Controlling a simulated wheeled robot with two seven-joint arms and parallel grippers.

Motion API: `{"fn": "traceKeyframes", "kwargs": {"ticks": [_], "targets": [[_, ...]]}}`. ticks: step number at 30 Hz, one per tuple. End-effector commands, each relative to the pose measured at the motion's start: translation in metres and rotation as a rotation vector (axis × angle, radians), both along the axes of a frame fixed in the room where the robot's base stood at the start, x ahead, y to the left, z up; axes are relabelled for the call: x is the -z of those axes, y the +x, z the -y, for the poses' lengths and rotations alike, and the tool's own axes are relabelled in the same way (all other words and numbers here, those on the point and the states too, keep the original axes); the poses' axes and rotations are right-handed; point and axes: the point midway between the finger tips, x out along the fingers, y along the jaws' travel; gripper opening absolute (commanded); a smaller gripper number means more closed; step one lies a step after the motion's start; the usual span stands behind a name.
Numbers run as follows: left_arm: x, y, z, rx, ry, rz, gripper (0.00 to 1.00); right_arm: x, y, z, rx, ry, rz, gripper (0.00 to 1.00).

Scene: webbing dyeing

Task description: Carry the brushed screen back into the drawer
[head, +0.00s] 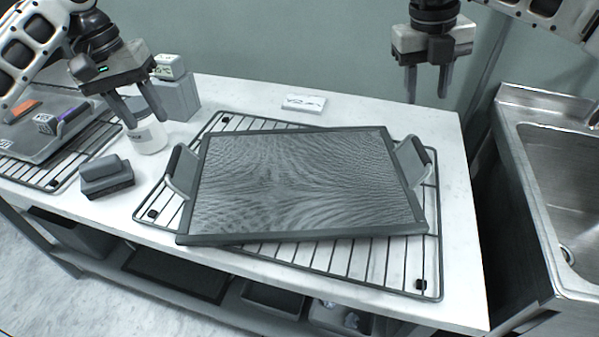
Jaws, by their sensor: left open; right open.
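The screen (295,182) is a grey framed rectangle with a dark wavy mesh surface and an upright handle at each end. It lies slightly turned on a wire rack (345,262) on the white table. My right gripper (427,88) is open and empty, raised above the back right of the table, behind the screen's right handle (416,163). Neither gripper touches the screen. I cannot tell which compartment below is the drawer.
A grey tray (40,130) lies far left. Bins (272,299) sit underneath; a steel sink (565,190) is right.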

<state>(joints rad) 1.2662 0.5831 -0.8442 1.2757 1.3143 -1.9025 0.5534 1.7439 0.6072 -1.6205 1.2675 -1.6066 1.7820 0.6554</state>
Motion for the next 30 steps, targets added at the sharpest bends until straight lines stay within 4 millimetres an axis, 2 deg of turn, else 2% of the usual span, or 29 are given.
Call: {"fn": "traceKeyframes", "kwargs": {"ticks": [1,6,15,21,30], "targets": [[0.012,-0.001,0.002,0.001,0.001,-0.003,0.43,0.012,-0.001,0.002,0.0,-0.001,-0.005,0.41],[0.045,-0.001,0.008,0.0,0.001,-0.003,0.43,0.046,-0.001,0.009,0.001,-0.001,-0.004,0.41],[0.098,-0.001,0.019,-0.001,0.001,-0.001,0.43,0.098,-0.001,0.019,0.0,0.0,-0.003,0.41],[0.115,-0.001,0.023,-0.001,0.0,0.0,0.43,0.116,-0.001,0.023,-0.001,0.0,-0.001,0.41],[0.119,0.0,0.024,-0.001,0.0,0.002,0.43,0.12,-0.001,0.024,-0.001,0.001,0.0,0.41]]}}
